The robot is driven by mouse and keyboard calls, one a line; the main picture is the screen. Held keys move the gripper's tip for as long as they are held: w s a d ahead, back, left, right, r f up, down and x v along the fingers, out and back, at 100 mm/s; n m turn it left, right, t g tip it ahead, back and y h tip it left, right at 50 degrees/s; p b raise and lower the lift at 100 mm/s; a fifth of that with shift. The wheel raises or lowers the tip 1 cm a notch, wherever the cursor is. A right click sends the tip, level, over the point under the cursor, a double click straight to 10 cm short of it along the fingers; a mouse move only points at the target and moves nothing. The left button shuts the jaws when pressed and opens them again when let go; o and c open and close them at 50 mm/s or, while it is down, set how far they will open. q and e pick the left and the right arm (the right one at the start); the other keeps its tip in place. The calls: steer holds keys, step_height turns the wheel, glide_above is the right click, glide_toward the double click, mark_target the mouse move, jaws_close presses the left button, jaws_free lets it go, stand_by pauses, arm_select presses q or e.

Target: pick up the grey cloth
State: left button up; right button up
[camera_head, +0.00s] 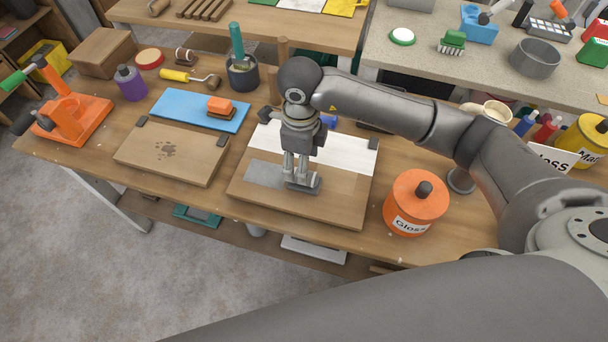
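A flat grey rectangle (264,174), which looks like the grey cloth, lies on the front left of a wooden board (341,205) with a white strip along its back. My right gripper (303,184) points down over this board, at the right edge of the grey rectangle. Its fingers are close together and hide part of the board. I cannot tell whether they touch the cloth or hold anything. My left gripper is not in view.
An orange Gloss tin (417,205) stands right of the board. A second board (172,153) with a dark stain lies to the left, before a blue mat (190,107) bearing an orange block (219,105). A pot (242,75) stands behind. The bench's front edge is close.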

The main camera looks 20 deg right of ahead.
steer(key=shift+f, duration=0.7)
steer(key=shift+d+f+p, duration=0.15)
steer(key=shift+f+p, duration=0.2)
steer(key=shift+p, duration=0.1)
steer(key=f, duration=0.1)
steer(key=f+p, duration=0.1)
steer(key=f, duration=0.1)
steer(key=shift+w+d+f, duration=0.15)
steer(key=shift+d+f, duration=0.1)
steer(key=shift+f, duration=0.45)
steer(key=c, duration=1.1)
steer(key=shift+w, duration=0.1)
steer(key=shift+c, duration=0.2)
steer(key=shift+r, duration=0.1)
